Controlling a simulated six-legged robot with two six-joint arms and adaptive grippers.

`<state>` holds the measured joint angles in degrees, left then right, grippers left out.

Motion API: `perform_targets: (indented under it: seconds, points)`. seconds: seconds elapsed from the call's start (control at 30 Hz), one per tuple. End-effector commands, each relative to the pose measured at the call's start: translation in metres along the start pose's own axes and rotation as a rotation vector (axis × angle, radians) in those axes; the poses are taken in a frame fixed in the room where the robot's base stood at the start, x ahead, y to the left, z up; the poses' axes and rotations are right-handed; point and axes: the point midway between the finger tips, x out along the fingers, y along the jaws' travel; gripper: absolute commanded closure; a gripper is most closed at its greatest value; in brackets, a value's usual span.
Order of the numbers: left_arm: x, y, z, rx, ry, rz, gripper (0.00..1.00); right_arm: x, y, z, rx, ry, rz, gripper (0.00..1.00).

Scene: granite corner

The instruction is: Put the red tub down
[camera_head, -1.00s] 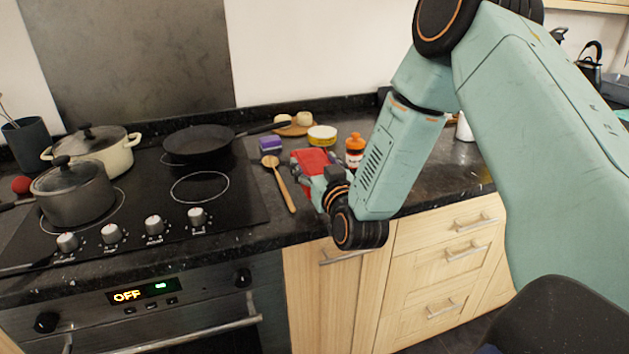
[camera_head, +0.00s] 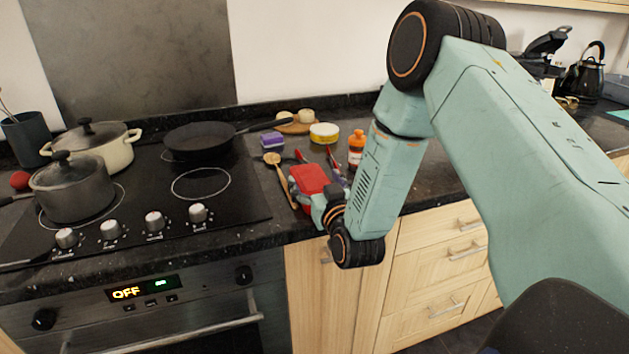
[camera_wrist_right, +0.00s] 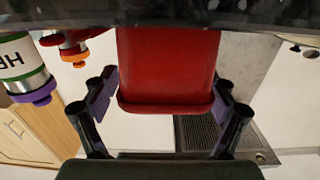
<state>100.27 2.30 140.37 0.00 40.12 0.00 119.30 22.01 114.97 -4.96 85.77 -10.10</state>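The red tub (camera_head: 308,178) is at the front part of the dark counter, right of the wooden spoon, in the head view. My right gripper (camera_head: 324,196) is at its near right side. In the right wrist view the tub (camera_wrist_right: 168,65) fills the space between the two fingers of my right gripper (camera_wrist_right: 165,95), with the pads against its two sides. One end of the tub meets the dark speckled surface at the top of that view. I cannot tell whether the tub rests on the counter. My left gripper is not in view.
A wooden spoon (camera_head: 280,178) lies close left of the tub. The hob with a pan (camera_head: 198,138) and pots is left. Red-and-dark slender items (camera_head: 332,158) lie behind the tub.

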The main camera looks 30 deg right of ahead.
Motion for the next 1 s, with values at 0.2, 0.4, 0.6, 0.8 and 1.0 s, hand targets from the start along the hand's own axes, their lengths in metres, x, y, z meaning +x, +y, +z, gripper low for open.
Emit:
perform_targets:
  seconds: [0.2,0.4,0.6,0.8,1.0]
  points:
    - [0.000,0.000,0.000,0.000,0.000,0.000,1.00,0.000,0.000,0.000,0.000,0.000,0.000,0.07]
    - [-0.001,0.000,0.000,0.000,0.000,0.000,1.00,-0.002,0.000,-0.001,0.000,-0.001,0.000,0.07]
    - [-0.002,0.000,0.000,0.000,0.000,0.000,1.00,-0.028,0.000,0.000,0.001,-0.005,0.000,0.07]
    - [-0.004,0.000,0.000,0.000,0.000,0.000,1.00,-0.071,0.000,0.001,0.001,-0.006,0.000,0.07]
    - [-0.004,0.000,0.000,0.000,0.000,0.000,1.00,-0.104,0.000,0.001,0.001,-0.004,0.000,0.07]
